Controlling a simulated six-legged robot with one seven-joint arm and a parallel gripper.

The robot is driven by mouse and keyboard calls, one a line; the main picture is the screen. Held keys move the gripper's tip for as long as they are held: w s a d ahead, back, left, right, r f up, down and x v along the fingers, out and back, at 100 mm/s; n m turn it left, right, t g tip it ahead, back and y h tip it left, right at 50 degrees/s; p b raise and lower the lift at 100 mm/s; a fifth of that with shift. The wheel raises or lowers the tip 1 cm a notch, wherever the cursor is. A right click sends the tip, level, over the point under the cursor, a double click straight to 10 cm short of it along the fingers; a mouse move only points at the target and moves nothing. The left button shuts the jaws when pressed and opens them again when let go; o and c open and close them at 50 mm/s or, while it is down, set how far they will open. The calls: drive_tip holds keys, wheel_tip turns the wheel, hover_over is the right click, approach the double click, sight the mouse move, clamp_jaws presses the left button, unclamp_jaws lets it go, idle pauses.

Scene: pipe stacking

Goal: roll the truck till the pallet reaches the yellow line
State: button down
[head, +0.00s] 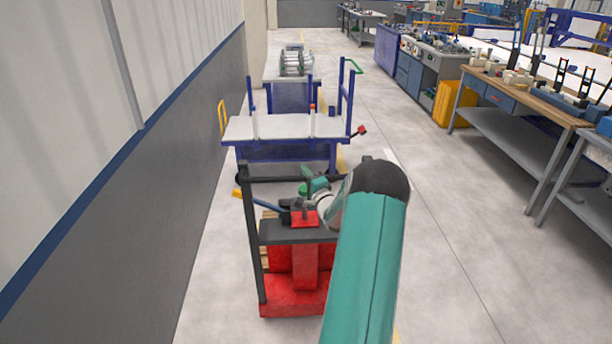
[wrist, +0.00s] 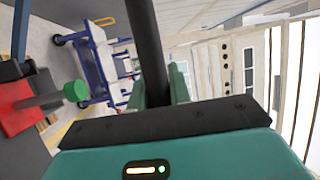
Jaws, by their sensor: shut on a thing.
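The truck (head: 290,296) stands in the lower middle of the head view, with a red base and a black upright frame. Its black handle bar (wrist: 148,45) runs between the fingers of my gripper (wrist: 160,88) in the wrist view, and the gripper is shut on it. In the head view my teal arm covers the truck's right side and most of the gripper. Wooden slats, which look like the pallet (head: 265,258), show at the truck's left; most of it is hidden. Parts of a yellow floor line (head: 341,160) show beyond the truck; how far the pallet is from it I cannot tell.
A blue cart with a white top (head: 285,128) stands just beyond the truck. A rack with metal rolls (head: 296,62) is behind it. A grey wall (head: 130,240) runs close on the left. Workbenches (head: 520,120) line the right, with clear floor (head: 450,240) between.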

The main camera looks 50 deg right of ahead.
drive_tip(key=shift+w+d+r, duration=0.15)
drive_tip(key=shift+w, duration=0.05)
idle(0.3)
drive_tip(key=c, duration=1.7)
unclamp_jaws()
drive_tip(key=o, duration=0.3)
drive_tip(key=shift+w+d, duration=0.1)
drive_tip(key=shift+o, duration=0.5)
drive_tip(key=shift+s, duration=0.2)
drive_tip(key=v, duration=1.4)
drive_tip(key=shift+w, duration=0.15)
